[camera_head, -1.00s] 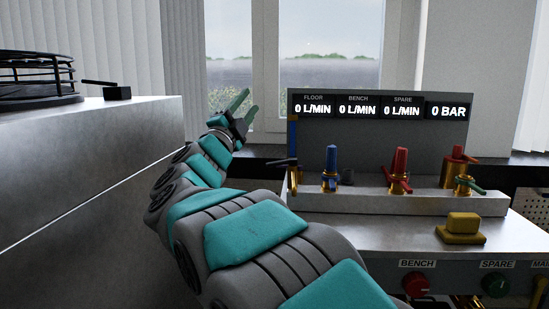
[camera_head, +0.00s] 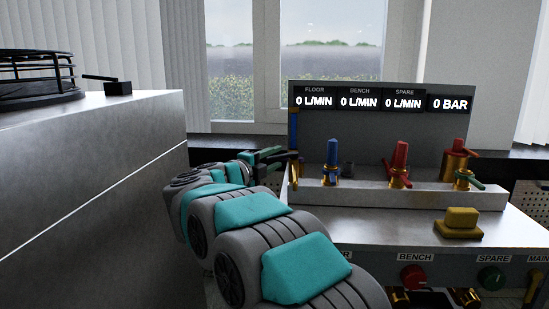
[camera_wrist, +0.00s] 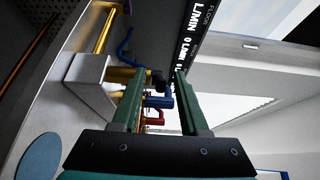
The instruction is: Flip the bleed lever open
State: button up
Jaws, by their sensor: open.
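No label in view names the bleed lever, so I cannot tell which lever it is. A brass fitting with a dark lever (camera_head: 293,157) stands at the left end of the bench ledge. Further right are a blue-handled valve (camera_head: 332,153), a red-handled valve (camera_head: 399,158) and a brass fitting with a green lever (camera_head: 466,181). My gripper (camera_head: 273,155) is open beside the dark lever, fingers pointing right. In the wrist view my gripper (camera_wrist: 160,72) has dark and brass parts, a blue handle (camera_wrist: 158,102) and a red handle (camera_wrist: 154,121) beyond or between its fingers. Contact is unclear.
The display panel (camera_head: 380,125) rises behind the valves, reading zeros. A yellow block (camera_head: 461,222) sits on the bench top, with red (camera_head: 413,277) and green (camera_head: 491,278) knobs below. A metal cabinet (camera_head: 90,165) with a black lever box (camera_head: 118,88) stands left.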

jog(key=shift+w+d, duration=0.1)
jog(key=shift+w, duration=0.1)
grip_shut()
dwell(0.3)
jog(key=shift+f, duration=0.1)
dwell(1.0)
